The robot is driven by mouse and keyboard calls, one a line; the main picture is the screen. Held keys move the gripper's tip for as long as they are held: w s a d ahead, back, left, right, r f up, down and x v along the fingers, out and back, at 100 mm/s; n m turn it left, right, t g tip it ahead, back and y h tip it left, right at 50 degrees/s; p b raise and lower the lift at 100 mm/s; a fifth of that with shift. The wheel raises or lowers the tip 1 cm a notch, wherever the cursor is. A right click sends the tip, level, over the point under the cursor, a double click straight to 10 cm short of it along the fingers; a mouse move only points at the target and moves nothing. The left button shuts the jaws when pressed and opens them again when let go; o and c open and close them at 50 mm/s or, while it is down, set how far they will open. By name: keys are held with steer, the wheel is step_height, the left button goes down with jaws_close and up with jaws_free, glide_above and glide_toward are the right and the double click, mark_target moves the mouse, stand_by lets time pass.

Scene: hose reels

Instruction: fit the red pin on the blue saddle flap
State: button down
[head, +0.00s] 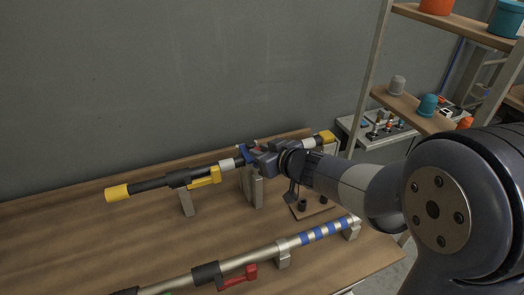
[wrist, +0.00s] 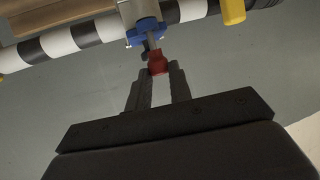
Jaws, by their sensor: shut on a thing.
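My gripper (wrist: 157,76) is shut on the red pin (wrist: 157,64), holding it by its red head between the fingertips. The pin's grey shank points at the blue saddle flap (wrist: 146,32) and overlaps it in the wrist view. I cannot tell whether the shank is inside the flap or just in front of it. The flap sits on a black-and-white banded pole (wrist: 93,36). In the head view my gripper (head: 256,158) is at the upper pole, next to the blue flap (head: 241,155), and mostly hides the pin.
The upper pole has a yellow end cap (head: 117,192) and a yellow lever (head: 206,178). A lower silver pole with blue bands (head: 322,231) and a red lever (head: 239,278) lies nearer. The wooden table (head: 80,235) is clear at left. A shelf (head: 415,110) stands right.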

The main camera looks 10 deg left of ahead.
steer(key=shift+f+b, duration=0.7)
steer(key=shift+f, duration=0.3)
steer(key=c, duration=1.2)
jaws_free()
steer(key=p+v, duration=0.2)
steer(key=v, duration=0.9)
steer(key=shift+w, duration=0.1)
steer(key=b+x, duration=0.1)
steer(key=x, duration=0.9)
steer(key=shift+w+a+r, duration=0.15)
steer(key=shift+a+r, duration=0.05)
steer(key=shift+a, duration=0.15)
